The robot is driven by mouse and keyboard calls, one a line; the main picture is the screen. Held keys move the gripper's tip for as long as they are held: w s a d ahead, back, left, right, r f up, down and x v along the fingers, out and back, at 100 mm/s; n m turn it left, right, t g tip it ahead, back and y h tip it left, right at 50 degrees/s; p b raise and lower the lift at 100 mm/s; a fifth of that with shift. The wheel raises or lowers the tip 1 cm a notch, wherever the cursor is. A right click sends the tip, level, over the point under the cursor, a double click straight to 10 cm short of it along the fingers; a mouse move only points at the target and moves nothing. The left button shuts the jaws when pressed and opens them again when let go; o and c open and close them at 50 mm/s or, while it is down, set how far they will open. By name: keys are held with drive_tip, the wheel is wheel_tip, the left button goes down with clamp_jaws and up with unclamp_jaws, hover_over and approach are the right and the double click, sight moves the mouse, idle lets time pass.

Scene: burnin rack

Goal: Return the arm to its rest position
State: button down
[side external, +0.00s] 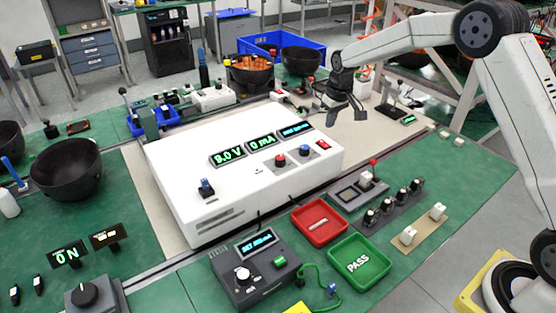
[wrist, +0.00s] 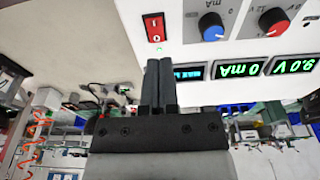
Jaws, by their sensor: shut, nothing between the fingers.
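My gripper (side external: 345,112) hangs over the back right corner of the white power supply box (side external: 185,175) in the side external view. In the wrist view my gripper (wrist: 159,62) shows its two dark fingers together with nothing between them. The fingertips appear near the box's red rocker switch (wrist: 153,28); I cannot tell whether they touch the box. The box's displays (side external: 228,157) read 9.0 V and 0 mA. A red knob (side external: 280,160) and a blue knob (side external: 305,150) sit on its top face.
A red tray (side external: 343,228) and a green PASS tray (side external: 387,262) lie in front of the box. A dark meter (side external: 247,278) stands to their left. Black bowls (side external: 68,178) and blue bins (side external: 247,47) stand around the table. The air above the box is clear.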

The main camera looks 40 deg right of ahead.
drive_tip(key=s+a, duration=0.4)
drive_tip(key=s, duration=1)
drive_tip(key=s+a+f, duration=0.1)
drive_tip(key=s+a, duration=0.3)
drive_tip(key=s, duration=1)
drive_tip(key=shift+s+a+t, duration=0.2)
drive_tip(key=shift+a+t, duration=0.15)
drive_tip(key=shift+t, duration=0.05)
